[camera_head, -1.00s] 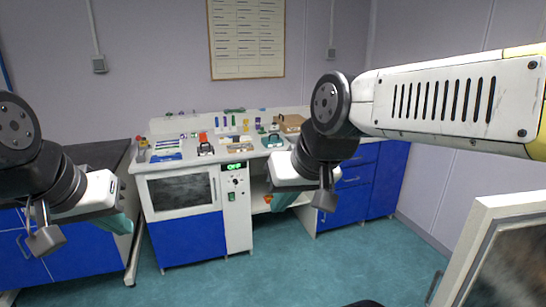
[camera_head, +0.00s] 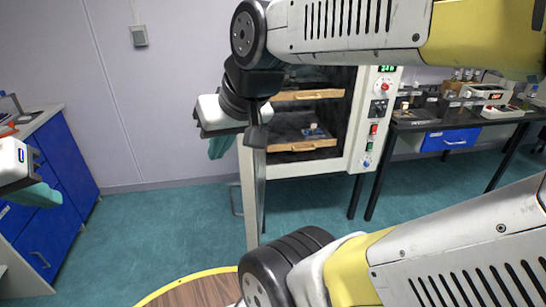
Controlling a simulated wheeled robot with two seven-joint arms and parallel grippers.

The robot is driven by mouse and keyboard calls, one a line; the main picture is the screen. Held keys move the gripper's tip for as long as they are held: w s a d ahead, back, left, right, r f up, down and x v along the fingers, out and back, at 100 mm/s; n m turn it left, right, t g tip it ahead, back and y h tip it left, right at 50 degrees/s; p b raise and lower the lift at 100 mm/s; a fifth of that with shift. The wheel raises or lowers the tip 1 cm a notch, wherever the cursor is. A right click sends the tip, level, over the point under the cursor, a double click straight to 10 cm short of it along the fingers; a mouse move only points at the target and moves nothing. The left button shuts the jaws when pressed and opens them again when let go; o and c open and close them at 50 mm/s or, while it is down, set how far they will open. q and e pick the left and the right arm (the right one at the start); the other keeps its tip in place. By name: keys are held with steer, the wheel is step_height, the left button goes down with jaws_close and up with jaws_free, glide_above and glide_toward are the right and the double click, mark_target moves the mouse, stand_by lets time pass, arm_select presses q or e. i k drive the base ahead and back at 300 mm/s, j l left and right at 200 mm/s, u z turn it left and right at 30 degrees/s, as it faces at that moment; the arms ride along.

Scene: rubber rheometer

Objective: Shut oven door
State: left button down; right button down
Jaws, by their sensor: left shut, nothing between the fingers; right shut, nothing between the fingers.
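The oven (camera_head: 352,165) is a white cabinet whose front stands open, showing two wooden trays on shelves, an upper tray (camera_head: 307,95) and a lower tray (camera_head: 300,145). Its door (camera_head: 251,200) is swung open toward me and shows nearly edge-on as a tall pale panel. My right gripper (camera_head: 219,146), with teal fingers, is shut and empty, in the picture just left of the door's upper part; I cannot tell if it touches. Its wrist hides the door's top. My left gripper (camera_head: 36,195) is shut and empty at the left edge, far from the door.
A control panel (camera_head: 378,115) with buttons is on the oven's right side. A dark table (camera_head: 470,122) with instruments stands right of it. Blue cabinets (camera_head: 68,160) stand at the left. Free floor (camera_head: 150,230) lies before the oven. My own arm links cover the lower right and top.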

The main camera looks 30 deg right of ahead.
mark_target(253, 166)
steer(key=i+j+z, duration=0.15)
steer(key=z, duration=0.25)
steer(key=i+j+z, duration=0.2)
steer(key=z, duration=0.2)
steer(key=i+j+z, duration=0.1)
steer(key=j+z, duration=0.5)
steer(key=z, duration=0.2)
steer(key=k+j+z, duration=0.2)
steer(key=k, duration=0.05)
